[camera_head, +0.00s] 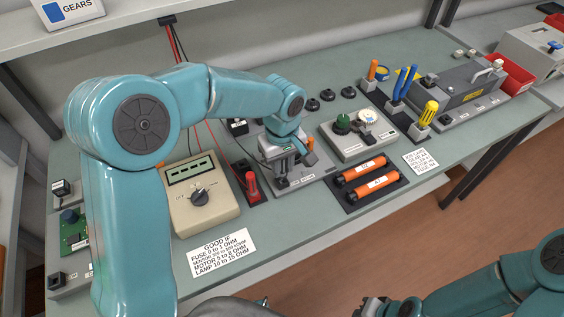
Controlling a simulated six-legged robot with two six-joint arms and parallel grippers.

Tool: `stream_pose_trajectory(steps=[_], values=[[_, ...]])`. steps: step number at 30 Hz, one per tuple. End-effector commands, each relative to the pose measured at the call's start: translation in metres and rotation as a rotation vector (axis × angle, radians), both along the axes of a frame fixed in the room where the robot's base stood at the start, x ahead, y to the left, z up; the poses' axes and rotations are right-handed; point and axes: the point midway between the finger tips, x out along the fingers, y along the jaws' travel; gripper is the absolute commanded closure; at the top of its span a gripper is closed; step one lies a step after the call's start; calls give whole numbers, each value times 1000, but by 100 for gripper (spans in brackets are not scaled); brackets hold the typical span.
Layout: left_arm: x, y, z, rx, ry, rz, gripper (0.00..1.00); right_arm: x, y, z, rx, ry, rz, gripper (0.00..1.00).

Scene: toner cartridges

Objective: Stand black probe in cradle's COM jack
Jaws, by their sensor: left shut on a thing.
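My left gripper (284,167) points down over a grey fixture plate (312,177) in the middle of the bench. It is shut on what looks like the black probe, mostly hidden between and behind the fingers. A thin black lead runs to it from the left. The red probe (251,183) stands upright in a black cradle (241,168) just left of the gripper. The cradle's COM jack cannot be made out. The beige meter (203,211) with a dial lies further left. My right gripper (375,306) is at the bottom edge, partly cut off; its jaws are unclear.
Two orange cylinders (366,170) lie in a black tray right of the plate. A grey box (345,146) with a green knob stands behind them. Screwdrivers and pliers (404,82) stand further right. A printed card (221,250) lies at the front. A green board (74,231) is at left.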

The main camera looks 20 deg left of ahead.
Motion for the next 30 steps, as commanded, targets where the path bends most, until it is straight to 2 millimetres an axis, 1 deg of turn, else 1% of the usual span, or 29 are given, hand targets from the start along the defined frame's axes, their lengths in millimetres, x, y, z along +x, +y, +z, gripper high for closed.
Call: stream_pose_trajectory(steps=[1,10,30], values=[[0,0,-6,0,0,0,100,0,0,-6,0,0,0,100],[0,0,-22,1,1,0,100,0,0,-20,0,0,0,100],[0,0,-22,0,0,0,100,0,0,-23,0,0,0,100]])
